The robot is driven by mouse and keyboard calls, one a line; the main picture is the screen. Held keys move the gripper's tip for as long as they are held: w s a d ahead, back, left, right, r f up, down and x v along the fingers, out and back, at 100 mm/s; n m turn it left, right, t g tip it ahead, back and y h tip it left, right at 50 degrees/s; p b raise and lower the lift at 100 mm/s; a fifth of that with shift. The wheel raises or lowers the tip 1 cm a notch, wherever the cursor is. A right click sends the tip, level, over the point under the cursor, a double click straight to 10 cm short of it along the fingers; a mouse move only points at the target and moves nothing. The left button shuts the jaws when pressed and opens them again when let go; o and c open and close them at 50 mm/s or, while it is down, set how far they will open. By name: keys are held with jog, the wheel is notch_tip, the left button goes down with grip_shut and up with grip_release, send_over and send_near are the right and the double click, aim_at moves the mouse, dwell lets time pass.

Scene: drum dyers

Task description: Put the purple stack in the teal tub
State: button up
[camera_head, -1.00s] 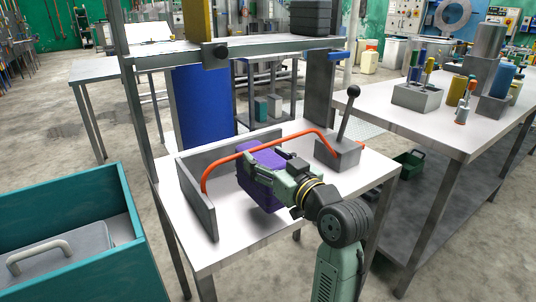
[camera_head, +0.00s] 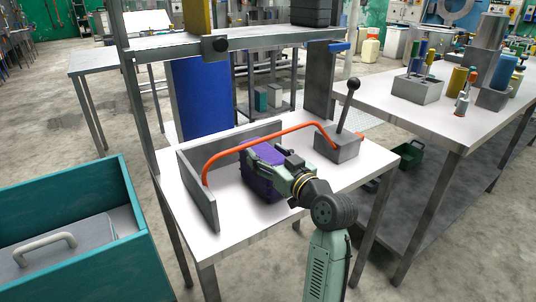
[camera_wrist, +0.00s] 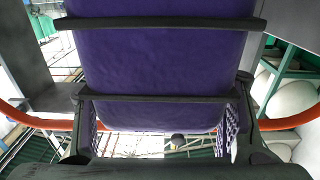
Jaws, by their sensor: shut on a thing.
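The purple stack (camera_head: 258,178) is a block of purple layers with dark bands, above the white table at the middle of the head view. It fills the upper middle of the wrist view (camera_wrist: 160,68). My gripper (camera_head: 270,160) is shut on it, with a finger on each side in the wrist view. I cannot tell whether its underside touches the table. The teal tub (camera_head: 140,215) stands at the lower left, lower than the tabletop. A grey panel with a pale handle (camera_head: 45,248) lies inside it.
An orange hose (camera_head: 262,137) arches behind the stack to a grey block with a black-knobbed lever (camera_head: 338,145). A grey upright plate (camera_head: 197,190) edges the table on the left, towards the tub. A frame post (camera_head: 140,130) rises at the table's left corner. A shelf (camera_head: 270,42) spans above.

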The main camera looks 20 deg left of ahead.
jog(key=o, duration=2)
jog(key=shift+r, duration=0.1)
jog(key=b+v, duration=0.2)
jog(key=v, duration=1)
